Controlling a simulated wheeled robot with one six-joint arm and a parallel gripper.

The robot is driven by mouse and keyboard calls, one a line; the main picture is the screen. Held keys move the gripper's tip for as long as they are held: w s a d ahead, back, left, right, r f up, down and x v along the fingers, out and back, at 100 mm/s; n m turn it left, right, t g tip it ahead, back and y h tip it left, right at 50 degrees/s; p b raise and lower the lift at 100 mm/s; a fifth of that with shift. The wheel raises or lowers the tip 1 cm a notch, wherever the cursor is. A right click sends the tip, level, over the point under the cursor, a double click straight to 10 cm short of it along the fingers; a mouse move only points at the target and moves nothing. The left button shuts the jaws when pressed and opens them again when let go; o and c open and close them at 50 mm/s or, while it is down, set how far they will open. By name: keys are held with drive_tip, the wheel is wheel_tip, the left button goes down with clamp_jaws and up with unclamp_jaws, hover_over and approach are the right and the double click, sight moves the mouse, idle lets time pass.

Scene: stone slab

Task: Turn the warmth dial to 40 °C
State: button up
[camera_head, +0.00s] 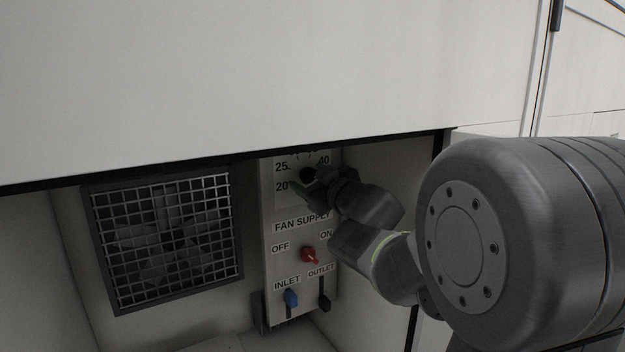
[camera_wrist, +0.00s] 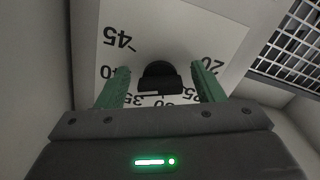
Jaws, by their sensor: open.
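The warmth dial (camera_wrist: 158,76) is a black knob on a white plate with printed numbers (camera_wrist: 118,38); 45, 40, 35, 25 and 20 can be made out in the wrist view, where they appear upside down. In the head view the dial (camera_head: 307,174) shows at the top of the panel, partly hidden by my arm. My gripper (camera_wrist: 162,68) is open, its green fingers on either side of the knob, with gaps visible between fingers and knob. In the head view a green finger (camera_head: 298,188) shows beside the dial. Which number the dial points to cannot be told.
Below the dial on the panel (camera_head: 267,225) are a red fan supply switch (camera_head: 309,255), a blue inlet lever (camera_head: 291,298) and a black outlet lever (camera_head: 324,301). A grilled fan (camera_head: 165,240) is at left. A white cabinet front (camera_head: 250,80) overhangs the recess.

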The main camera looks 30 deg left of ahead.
drive_tip(key=v, duration=1.4)
drive_tip(key=shift+a, duration=0.15)
drive_tip(key=x, duration=1.4)
